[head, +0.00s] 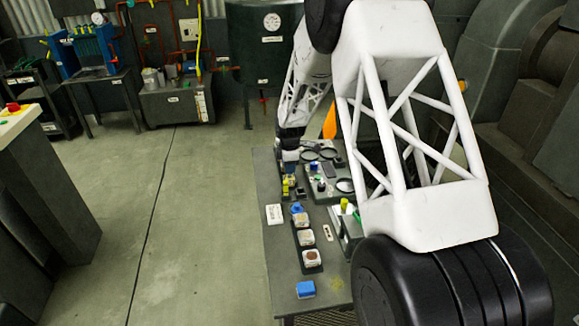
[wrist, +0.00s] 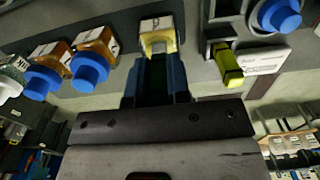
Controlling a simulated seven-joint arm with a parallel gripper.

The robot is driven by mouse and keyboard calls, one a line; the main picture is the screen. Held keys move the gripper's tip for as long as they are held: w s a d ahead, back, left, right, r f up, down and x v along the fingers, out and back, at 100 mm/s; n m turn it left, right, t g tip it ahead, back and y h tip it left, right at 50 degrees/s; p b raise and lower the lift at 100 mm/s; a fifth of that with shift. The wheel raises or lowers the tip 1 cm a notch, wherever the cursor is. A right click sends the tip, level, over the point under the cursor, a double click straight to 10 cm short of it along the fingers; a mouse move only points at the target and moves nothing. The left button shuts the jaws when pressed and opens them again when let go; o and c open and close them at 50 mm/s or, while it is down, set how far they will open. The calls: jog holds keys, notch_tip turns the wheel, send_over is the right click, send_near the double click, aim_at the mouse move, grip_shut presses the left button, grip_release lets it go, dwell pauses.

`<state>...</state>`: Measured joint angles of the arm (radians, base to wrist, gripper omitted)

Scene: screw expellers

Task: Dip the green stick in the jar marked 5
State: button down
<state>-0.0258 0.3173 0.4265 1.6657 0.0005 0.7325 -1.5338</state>
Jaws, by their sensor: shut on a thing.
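My gripper (head: 290,166) is over the left part of the bench, pointing down; its fingers also show in the wrist view (wrist: 157,82). They are shut on a narrow dark green piece, apparently the green stick (wrist: 157,72), mostly hidden between them. Just beyond the fingertips is a small jar (wrist: 158,42) with pale yellow contents and a white label. Whether the stick is inside it or only in front of it I cannot tell. Two amber jars with blue stoppers (wrist: 90,67) (wrist: 42,82) stand to its left. The marks on the labels are too small to read surely, so I cannot pick out jar 5.
A yellow-green block (wrist: 228,68) and a white card (wrist: 262,62) are right of the jar in the wrist view. In the head view, a dark strip holds white-rimmed dishes (head: 310,258). Lenses (head: 320,153) lie behind.

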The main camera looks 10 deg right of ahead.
jog(key=shift+f, duration=0.5)
jog(key=shift+r, duration=0.35)
dwell(1.3)
jog(key=shift+r, duration=1.05)
jog(key=shift+r, duration=0.8)
dwell(0.6)
jog(key=shift+r, duration=2.25)
